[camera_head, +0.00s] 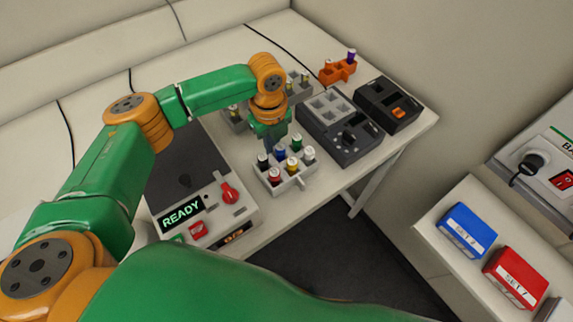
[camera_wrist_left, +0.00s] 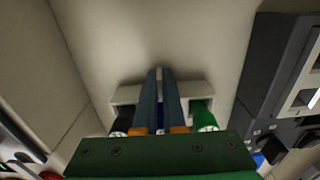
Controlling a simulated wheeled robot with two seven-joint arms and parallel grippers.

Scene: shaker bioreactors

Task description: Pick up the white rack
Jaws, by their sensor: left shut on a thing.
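The white rack (camera_head: 284,189) stands near the front edge of the table, between the READY machine and the dark grey device. It holds several vials with black, blue, green, red, yellow and white caps. My left gripper (camera_head: 268,148) reaches down at the rack's back side and is shut on it. In the left wrist view, the gripper's two fingers (camera_wrist_left: 159,95) are close together at the rack (camera_wrist_left: 126,96), between a black cap and a green cap. The fingers partly hide the blue cap and the grip point. My right gripper is not in view.
The READY machine (camera_head: 232,222) with a red knob is close on the left. A dark grey device (camera_head: 345,148) and a black box (camera_head: 390,108) stand on the right. Behind are an orange rack (camera_head: 338,71) and grey racks. Blue (camera_head: 467,230) and red (camera_head: 515,275) boxes lie on a side shelf.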

